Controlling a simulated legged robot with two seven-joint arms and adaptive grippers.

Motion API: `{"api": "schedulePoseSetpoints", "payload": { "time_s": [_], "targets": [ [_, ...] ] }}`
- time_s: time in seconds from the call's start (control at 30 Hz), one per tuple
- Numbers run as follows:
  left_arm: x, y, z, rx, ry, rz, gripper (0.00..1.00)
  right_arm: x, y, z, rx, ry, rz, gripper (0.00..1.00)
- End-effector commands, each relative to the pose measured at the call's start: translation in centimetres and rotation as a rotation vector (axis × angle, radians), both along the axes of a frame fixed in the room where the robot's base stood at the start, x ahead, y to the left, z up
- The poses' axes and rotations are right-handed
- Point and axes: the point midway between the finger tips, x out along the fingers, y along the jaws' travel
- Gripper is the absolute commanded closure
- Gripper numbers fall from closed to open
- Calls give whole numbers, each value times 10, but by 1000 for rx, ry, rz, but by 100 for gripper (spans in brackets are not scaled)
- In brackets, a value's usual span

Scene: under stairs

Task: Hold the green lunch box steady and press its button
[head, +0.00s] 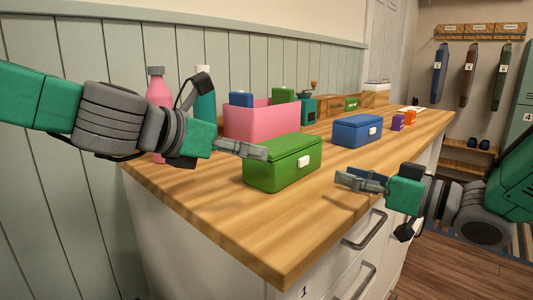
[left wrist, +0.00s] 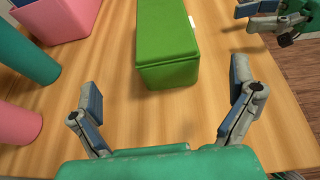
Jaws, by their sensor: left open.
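The green lunch box (head: 283,163) sits closed on the wooden counter, with a white button (head: 303,161) on its front face. In the left wrist view the box (left wrist: 168,50) lies ahead of the fingers, and its button (left wrist: 191,21) shows on its right side. My left gripper (head: 250,149) is at the box's left end in the head view. Its fingers (left wrist: 165,95) are spread wide and empty, short of the box. My right gripper (head: 350,181) is in front of the box, to the right of the button and apart from it, with its fingers parted and nothing between them.
A pink bin (head: 262,122) with a blue and a green item stands behind the box. A pink bottle (head: 159,90) and a teal bottle (head: 205,105) stand behind my left arm. A blue lunch box (head: 357,131) is to the right, with small purple and orange blocks beyond.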

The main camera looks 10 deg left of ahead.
Motion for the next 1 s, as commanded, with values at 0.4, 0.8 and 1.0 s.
{"api": "schedulePoseSetpoints", "payload": {
  "time_s": [0.4, 0.8, 1.0],
  "targets": [
    [53, -39, -26, 7, -1, -1, 0, 0, -5, 0, 5, 1, -2, 66],
    [60, -40, -29, 1, -2, -1, 0, -1, -1, 0, 1, 0, -1, 66],
    [60, -43, -29, 4, -1, -1, 56, 0, -4, 0, 3, 0, -1, 66]
  ]
}}
